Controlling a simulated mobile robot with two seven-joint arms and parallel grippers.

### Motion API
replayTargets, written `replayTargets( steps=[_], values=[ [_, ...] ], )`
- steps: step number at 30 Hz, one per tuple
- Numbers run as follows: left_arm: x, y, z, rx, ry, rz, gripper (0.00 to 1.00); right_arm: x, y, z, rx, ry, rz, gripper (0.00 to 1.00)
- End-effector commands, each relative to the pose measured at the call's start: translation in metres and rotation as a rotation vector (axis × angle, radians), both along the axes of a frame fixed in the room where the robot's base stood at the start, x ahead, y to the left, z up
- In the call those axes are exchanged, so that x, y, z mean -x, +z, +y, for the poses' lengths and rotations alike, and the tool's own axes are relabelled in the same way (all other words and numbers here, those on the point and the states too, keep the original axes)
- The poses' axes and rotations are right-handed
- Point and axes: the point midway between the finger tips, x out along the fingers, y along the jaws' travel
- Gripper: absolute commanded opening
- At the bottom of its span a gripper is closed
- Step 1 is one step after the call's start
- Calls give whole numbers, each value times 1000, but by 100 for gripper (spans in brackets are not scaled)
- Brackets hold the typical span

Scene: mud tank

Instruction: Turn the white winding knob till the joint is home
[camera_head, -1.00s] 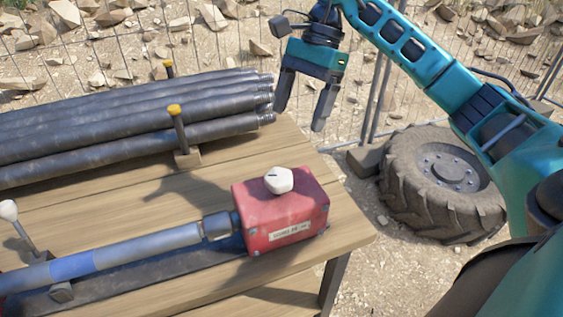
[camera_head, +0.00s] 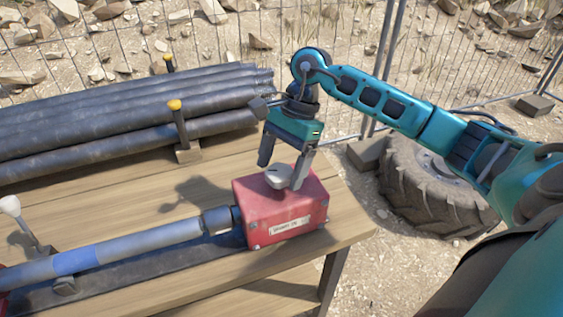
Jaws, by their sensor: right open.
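The white winding knob (camera_head: 279,176) sits on top of the red box (camera_head: 284,217) near the right end of the wooden table. My right gripper (camera_head: 282,177) is open, pointing down, with its fingers on either side of the knob. I cannot tell whether the fingers touch it. A grey rod with a blue band (camera_head: 130,247) runs from the left and meets the red box at a metal collar (camera_head: 217,220). I cannot tell from here how far the joint is seated. My left gripper is out of view.
Several dark pipes (camera_head: 110,122) lie at the back of the table, held by yellow-topped pegs (camera_head: 175,106). A white-knobbed lever (camera_head: 11,206) stands at the left. A wire fence and a big tyre (camera_head: 430,185) are beyond the table. Bare planks (camera_head: 150,195) lie between pipes and rod.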

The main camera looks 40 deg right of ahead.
Motion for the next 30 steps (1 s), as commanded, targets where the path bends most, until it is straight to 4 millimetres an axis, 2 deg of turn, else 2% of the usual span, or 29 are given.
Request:
replayTargets(
  steps=[5, 21, 30],
  values=[
    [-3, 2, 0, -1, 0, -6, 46, 0, 0, 0, 0, 0, 0, 80],
    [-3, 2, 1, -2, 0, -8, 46, 0, 0, 0, 0, 0, 0, 28],
    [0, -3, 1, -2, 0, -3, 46, 0, 0, 0, 1, -32, 0, 27]
  ],
)
